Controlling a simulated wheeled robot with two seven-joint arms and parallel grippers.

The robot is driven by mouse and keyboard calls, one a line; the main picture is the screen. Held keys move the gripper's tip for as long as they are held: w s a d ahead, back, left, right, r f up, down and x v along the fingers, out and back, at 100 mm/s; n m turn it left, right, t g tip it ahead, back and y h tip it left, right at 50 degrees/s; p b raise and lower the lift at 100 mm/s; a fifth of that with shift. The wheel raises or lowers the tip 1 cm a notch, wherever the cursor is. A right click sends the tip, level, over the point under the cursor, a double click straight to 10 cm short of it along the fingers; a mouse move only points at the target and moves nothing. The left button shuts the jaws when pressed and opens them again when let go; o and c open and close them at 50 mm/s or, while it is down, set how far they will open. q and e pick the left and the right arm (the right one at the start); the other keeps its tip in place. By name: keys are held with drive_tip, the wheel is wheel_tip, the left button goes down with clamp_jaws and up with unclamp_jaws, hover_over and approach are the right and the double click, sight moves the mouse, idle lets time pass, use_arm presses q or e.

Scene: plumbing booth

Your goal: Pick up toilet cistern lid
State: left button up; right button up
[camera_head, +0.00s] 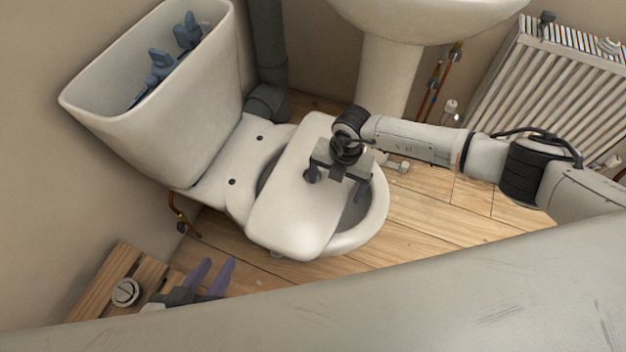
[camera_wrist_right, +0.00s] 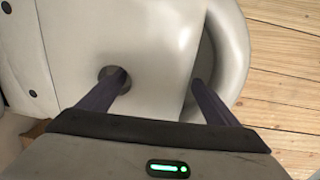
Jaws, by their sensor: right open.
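The white cistern lid (camera_head: 288,215) lies across the toilet bowl, off the cistern; it also fills the middle of the right wrist view (camera_wrist_right: 150,35). A round hole (camera_wrist_right: 103,72) is in it. My right gripper (camera_head: 336,184) is open above the lid. In the right wrist view (camera_wrist_right: 158,78) one finger is at the hole and the other is past the lid's edge, over the bowl opening. I cannot tell how deep the fingers reach. My left gripper (camera_head: 218,264) is low at the left, its two fingers apart and nothing between them.
The open cistern (camera_head: 160,130) with blue-grey fittings (camera_head: 162,68) inside stands behind the toilet bowl (camera_head: 372,222). A wooden stool (camera_head: 98,280) bears a round chrome button (camera_head: 125,292). The basin pedestal (camera_head: 386,78) and radiator (camera_head: 550,90) stand at the back.

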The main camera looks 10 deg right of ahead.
drive_tip(key=shift+f, duration=0.1)
clamp_jaws()
drive_tip(key=shift+w+a+r, duration=0.15)
drive_tip(key=shift+w+r, duration=0.05)
drive_tip(key=shift+r, duration=0.3)
wheel_tip(320, 180, up, 10)
drive_tip(key=p, duration=0.3)
drive_tip(key=shift+f, duration=0.25)
